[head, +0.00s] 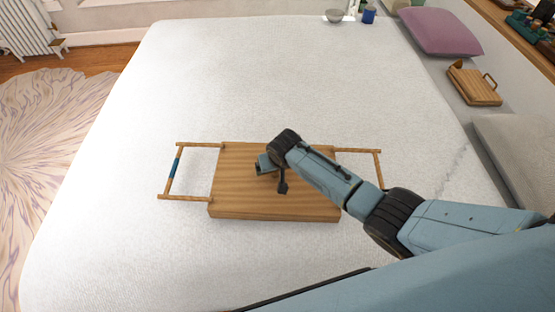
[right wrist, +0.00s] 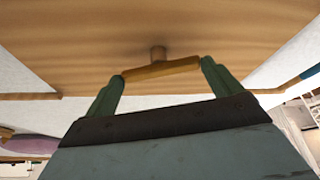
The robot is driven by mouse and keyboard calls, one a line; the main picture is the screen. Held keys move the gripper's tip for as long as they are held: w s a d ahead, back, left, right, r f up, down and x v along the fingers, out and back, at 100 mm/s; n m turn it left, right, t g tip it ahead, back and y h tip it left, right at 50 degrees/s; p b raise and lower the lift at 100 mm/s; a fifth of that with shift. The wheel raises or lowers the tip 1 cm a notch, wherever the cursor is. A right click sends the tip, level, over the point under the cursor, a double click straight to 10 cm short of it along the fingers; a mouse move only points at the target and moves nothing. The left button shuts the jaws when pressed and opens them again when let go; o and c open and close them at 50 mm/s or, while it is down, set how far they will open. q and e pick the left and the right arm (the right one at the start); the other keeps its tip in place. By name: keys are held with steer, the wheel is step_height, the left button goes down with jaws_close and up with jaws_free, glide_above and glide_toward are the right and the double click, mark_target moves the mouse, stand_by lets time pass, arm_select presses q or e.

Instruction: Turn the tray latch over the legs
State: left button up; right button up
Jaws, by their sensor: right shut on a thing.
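The wooden tray (head: 235,185) lies flat on the bed, its broad plain face up. A leg frame with a blue band (head: 175,169) extends out from its left side. Another leg frame (head: 378,165) extends from its right side, partly behind my right arm. My right gripper (head: 264,164) is over the middle of the tray. In the right wrist view, the same gripper (right wrist: 162,72) is shut on the ends of a short wooden latch bar (right wrist: 160,68), which sits on a small peg on the tray face. The latch is hidden in the head view. My left gripper is out of view.
The white bed (head: 220,80) is clear around the tray. A pink cushion (head: 440,31), a slatted wooden object with a handle (head: 473,85) and a pale cushion (head: 515,140) lie along the right edge. A bowl (head: 334,16) and a blue cup (head: 369,14) stand at the far end.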

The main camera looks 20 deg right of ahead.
steer(key=shift+a+r+m+h+p, duration=0.15)
steer(key=shift+m+h+p, duration=0.3)
steer(key=shift+m, duration=0.65)
steer(key=shift+w+m+h, duration=0.1)
steer(key=shift+m+h, duration=0.15)
steer(key=shift+m, duration=0.45)
steer(key=o, duration=0.7)
steer(key=shift+a+r, duration=0.1)
steer(key=shift+r, duration=0.2)
steer(key=p+v, duration=0.4)
steer(key=v, duration=0.8)
steer(key=shift+r, duration=0.3)
steer(key=shift+a, duration=0.15)
